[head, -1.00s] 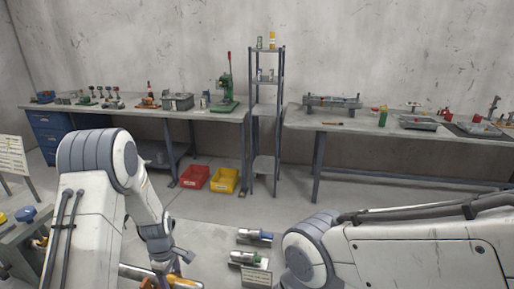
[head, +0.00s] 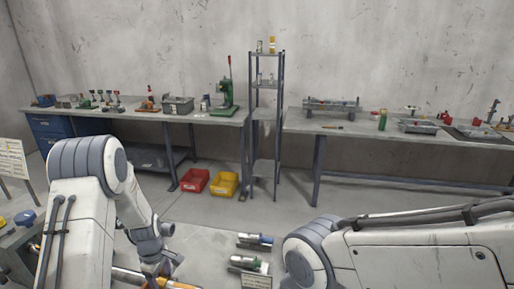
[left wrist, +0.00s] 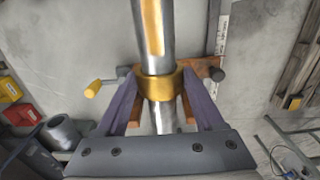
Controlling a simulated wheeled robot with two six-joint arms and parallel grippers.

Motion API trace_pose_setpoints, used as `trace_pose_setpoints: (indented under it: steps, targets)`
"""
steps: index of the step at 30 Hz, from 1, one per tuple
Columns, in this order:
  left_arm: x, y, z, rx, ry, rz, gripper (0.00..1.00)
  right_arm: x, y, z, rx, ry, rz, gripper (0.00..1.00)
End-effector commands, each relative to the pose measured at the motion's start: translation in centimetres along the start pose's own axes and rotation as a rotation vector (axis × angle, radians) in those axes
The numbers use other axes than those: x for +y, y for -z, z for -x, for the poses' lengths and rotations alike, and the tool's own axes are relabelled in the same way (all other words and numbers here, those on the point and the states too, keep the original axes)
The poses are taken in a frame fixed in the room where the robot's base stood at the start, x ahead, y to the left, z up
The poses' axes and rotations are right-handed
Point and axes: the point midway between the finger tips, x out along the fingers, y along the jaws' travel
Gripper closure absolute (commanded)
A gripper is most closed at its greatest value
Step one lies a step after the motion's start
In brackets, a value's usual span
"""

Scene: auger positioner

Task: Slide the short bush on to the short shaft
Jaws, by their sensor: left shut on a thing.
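In the left wrist view a brass-coloured bush (left wrist: 158,87) sits between the two fingers of my left gripper (left wrist: 158,92), which is shut on it. A steel shaft (left wrist: 152,14) with a long yellow-orange strip runs down from the top of the view. Steel shows above and below the bush, so the bush appears to be around the shaft. How far along the shaft it sits I cannot tell. In the head view my left gripper (head: 163,265) is low, over the shaft with orange parts (head: 168,284); the bush is hidden there. My right gripper is out of view.
An orange-brown clamp piece with a yellow knob (left wrist: 93,88) and a dark knob (left wrist: 217,74) lies just behind my fingers. Two cylindrical units (head: 254,240) lie near a small sign (head: 257,281). Workbenches (head: 400,131), a shelf rack and bins stand at the back.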

Motion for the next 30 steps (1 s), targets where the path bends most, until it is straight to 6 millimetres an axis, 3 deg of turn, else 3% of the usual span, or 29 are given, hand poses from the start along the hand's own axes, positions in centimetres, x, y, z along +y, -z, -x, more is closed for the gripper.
trace_pose_setpoints:
  steps: [9, 10, 12, 22, 30]
  targets:
    - [0.0, 1.0, 0.0, 0.001, -0.002, 0.0, 0.95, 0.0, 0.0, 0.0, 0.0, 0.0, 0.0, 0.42]
    - [0.0, 1.0, 0.0, 0.001, -0.002, 0.0, 0.23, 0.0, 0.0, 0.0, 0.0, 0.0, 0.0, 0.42]
    - [0.0, 1.0, 0.0, 0.001, -0.001, -0.001, 0.0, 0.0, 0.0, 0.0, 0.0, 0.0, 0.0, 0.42]
    - [0.1, 1.0, 0.5, 0.001, -0.003, -0.001, 0.0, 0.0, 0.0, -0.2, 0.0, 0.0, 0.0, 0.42]
    - [0.1, 1.0, 5.1, 0.004, -0.007, -0.001, 0.0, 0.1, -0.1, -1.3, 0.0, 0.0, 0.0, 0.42]
